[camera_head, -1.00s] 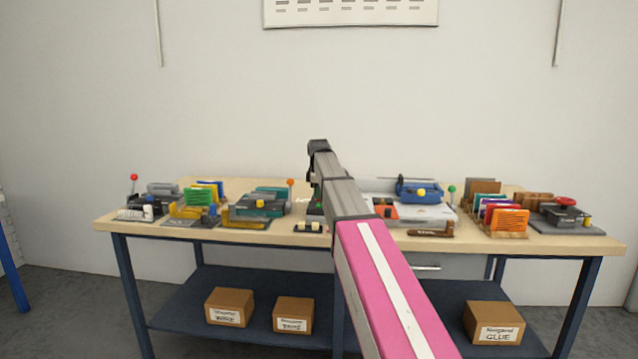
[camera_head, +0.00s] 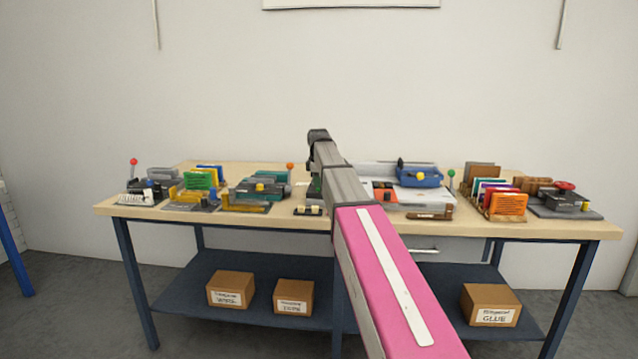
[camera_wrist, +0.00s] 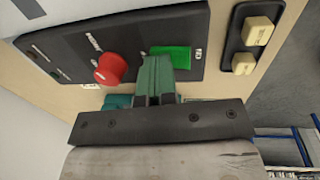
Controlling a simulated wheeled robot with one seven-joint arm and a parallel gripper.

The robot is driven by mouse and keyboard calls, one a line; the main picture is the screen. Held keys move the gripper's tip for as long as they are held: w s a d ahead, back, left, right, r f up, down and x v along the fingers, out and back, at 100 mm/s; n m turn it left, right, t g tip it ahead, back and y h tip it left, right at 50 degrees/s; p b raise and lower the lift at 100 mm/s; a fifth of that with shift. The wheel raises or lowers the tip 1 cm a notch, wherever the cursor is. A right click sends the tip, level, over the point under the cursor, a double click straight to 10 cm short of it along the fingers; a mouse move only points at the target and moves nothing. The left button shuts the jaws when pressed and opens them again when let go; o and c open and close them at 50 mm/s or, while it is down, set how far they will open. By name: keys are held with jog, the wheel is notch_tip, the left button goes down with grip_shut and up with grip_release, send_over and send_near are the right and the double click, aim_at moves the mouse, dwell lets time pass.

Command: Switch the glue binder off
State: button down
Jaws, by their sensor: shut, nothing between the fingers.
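I cannot tell whether the fingertips touch the panel or the switch. The fingers hide part of the panel. In the head view my arm reaches over the table and hides most of this panel. Which machine is the glue binder is not readable.
A small dark plate with two cream buttons (camera_wrist: 253,38) lies beside the panel. The workbench (camera_head: 440,228) holds a blue-carriage machine (camera_head: 418,176), a teal machine (camera_head: 258,189), card racks (camera_head: 508,204) and a red-knobbed press (camera_head: 565,199). Cardboard boxes (camera_head: 231,289) sit on the lower shelf.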

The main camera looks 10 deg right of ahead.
jog(key=shift+s+f, duration=0.15)
jog(key=shift+f, duration=0.15)
jog(key=shift+s+a, duration=0.2)
jog(key=shift+s, duration=0.65)
jog(key=shift+r, duration=0.15)
jog(key=shift+w+a+r, duration=0.1)
jog(key=shift+r, duration=0.2)
notch_tip(320, 180, up, 14)
jog(key=s, duration=0.1)
jog(key=shift+s+f, duration=0.2)
jog(key=shift+f, duration=0.05)
jog(key=shift+w, duration=0.1)
jog(key=shift+w+d+r, duration=0.15)
jog(key=shift+w+d, duration=0.2)
jog(key=shift+w, duration=0.15)
